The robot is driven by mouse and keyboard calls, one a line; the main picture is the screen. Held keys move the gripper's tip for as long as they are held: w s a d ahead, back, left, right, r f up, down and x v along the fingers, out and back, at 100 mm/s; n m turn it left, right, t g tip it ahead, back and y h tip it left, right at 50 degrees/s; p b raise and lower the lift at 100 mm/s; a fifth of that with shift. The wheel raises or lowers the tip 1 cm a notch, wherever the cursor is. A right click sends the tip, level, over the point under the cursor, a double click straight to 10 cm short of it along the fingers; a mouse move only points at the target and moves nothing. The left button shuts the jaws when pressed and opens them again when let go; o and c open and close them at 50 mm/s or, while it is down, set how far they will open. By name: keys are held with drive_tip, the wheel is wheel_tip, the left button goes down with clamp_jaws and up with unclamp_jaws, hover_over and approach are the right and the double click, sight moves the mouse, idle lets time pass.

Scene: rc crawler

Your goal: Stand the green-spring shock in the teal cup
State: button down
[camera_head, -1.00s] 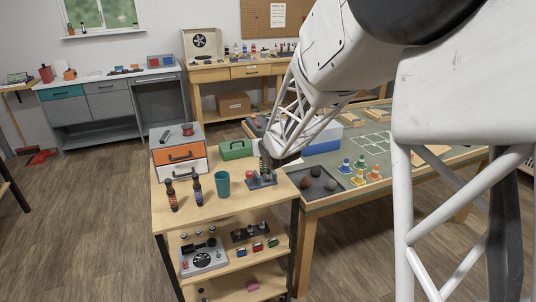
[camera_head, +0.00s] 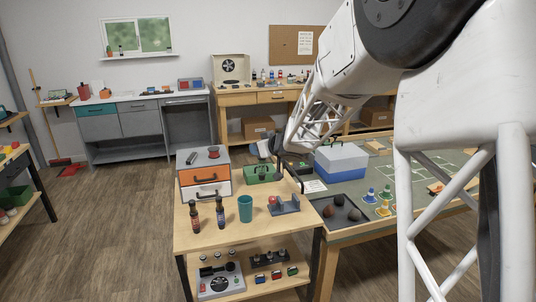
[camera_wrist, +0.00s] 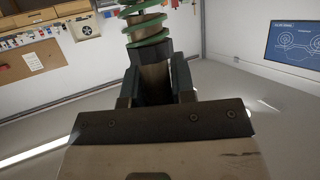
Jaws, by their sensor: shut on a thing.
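The green-spring shock (camera_wrist: 147,42) is between my gripper's fingers (camera_wrist: 156,88) in the wrist view, with its green coils beyond the fingertips. My gripper is shut on it. In the head view my gripper (camera_head: 277,160) is raised above the cart's back right, beside the green box, clear of the cup; the shock is too small there to make out well. The teal cup (camera_head: 245,208) stands upright on the cart top. The head view does not show inside it.
The grey holder (camera_head: 286,206) with a red part is right of the cup. An orange-and-white drawer unit (camera_head: 203,180) and a green box (camera_head: 263,174) are behind. A blue-and-white case (camera_head: 341,163) stands on the right table.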

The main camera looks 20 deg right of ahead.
drive_tip(key=a+n+g+y, duration=0.7)
drive_tip(key=n+g, duration=0.1)
drive_tip(key=n, duration=0.1)
drive_tip(key=shift+n+g, duration=0.3)
drive_tip(key=shift+s+a, duration=0.1)
drive_tip(key=shift+f, duration=0.2)
wheel_tip(320, 180, down, 13)
drive_tip(key=shift+r, duration=0.15)
idle(1.9)
drive_tip(key=c, duration=0.9)
unclamp_jaws()
